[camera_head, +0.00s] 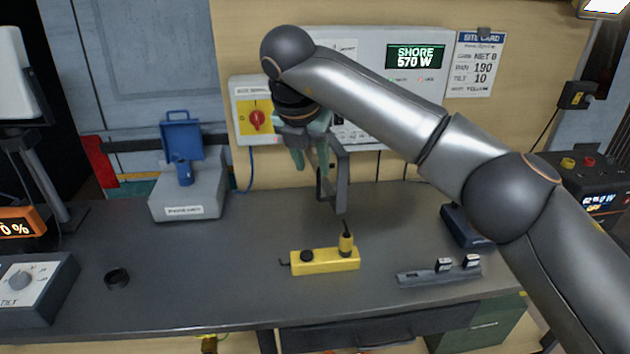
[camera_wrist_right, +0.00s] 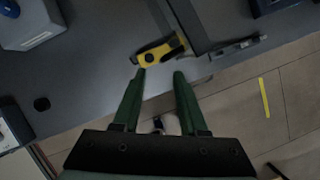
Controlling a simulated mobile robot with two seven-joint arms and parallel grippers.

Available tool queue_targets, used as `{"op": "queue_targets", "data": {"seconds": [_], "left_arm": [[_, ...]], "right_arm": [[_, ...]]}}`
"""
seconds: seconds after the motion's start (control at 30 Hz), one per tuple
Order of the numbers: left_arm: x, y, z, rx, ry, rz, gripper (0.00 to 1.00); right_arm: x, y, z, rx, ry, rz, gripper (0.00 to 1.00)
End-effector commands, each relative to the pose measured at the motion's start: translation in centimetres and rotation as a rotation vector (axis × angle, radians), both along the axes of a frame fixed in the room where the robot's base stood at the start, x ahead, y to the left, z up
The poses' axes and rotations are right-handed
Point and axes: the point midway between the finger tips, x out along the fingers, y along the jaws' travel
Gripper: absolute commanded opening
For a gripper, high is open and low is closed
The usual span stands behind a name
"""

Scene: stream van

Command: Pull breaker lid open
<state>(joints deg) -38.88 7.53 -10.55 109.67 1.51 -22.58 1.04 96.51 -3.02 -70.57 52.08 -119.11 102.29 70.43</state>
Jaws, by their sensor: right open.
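The grey breaker panel (camera_head: 375,60) with a green "SHORE 570 W" display is on the wall in the head view, partly hidden by my right arm. A dark grey frame-like part (camera_head: 342,180) sticks out below it, just right of my fingers; I cannot tell for certain whether it is the lid. My right gripper (camera_head: 311,166) points down in front of the panel's lower left, its green fingers apart. In the right wrist view the gripper (camera_wrist_right: 160,78) is open with nothing between its fingertips. A dark plate (camera_wrist_right: 185,22) lies beyond them. My left gripper is not in view.
A yellow block (camera_head: 325,261) with a knob stands on the grey bench (camera_head: 235,270). A grey box with a raised blue lid (camera_head: 181,135) is at left. A yellow switch unit with a red knob (camera_head: 257,120) is beside the panel. The bench's left middle is mostly clear.

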Motion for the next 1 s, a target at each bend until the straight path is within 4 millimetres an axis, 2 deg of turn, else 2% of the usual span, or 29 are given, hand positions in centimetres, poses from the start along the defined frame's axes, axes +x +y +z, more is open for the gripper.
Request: {"op": "queue_targets", "data": {"seconds": [0.1, 0.3, 0.7, 0.77, 0.87, 0.97, 1.0], "left_arm": [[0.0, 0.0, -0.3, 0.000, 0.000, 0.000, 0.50], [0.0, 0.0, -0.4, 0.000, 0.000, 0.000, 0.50], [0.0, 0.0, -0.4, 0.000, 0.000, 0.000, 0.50], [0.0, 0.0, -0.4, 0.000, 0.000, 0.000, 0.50], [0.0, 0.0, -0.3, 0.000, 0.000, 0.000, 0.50], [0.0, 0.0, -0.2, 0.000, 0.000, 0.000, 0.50], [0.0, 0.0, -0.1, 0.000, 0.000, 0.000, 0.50]], "right_arm": [[-0.8, 0.4, 2.2, 0.001, -0.003, 0.001, 0.42], [-1.6, 0.7, 4.2, 0.000, 0.000, 0.000, 0.42], [-1.8, 0.8, 4.5, 0.001, 0.003, 0.003, 0.42], [-1.9, 1.2, 3.9, 0.016, 0.017, 0.020, 0.42], [-2.5, 3.1, 1.3, 0.090, 0.078, 0.101, 0.42], [-4.3, 6.9, -2.9, 0.251, 0.184, 0.242, 0.42], [-5.4, 8.7, -4.5, 0.338, 0.232, 0.303, 0.42]]}}
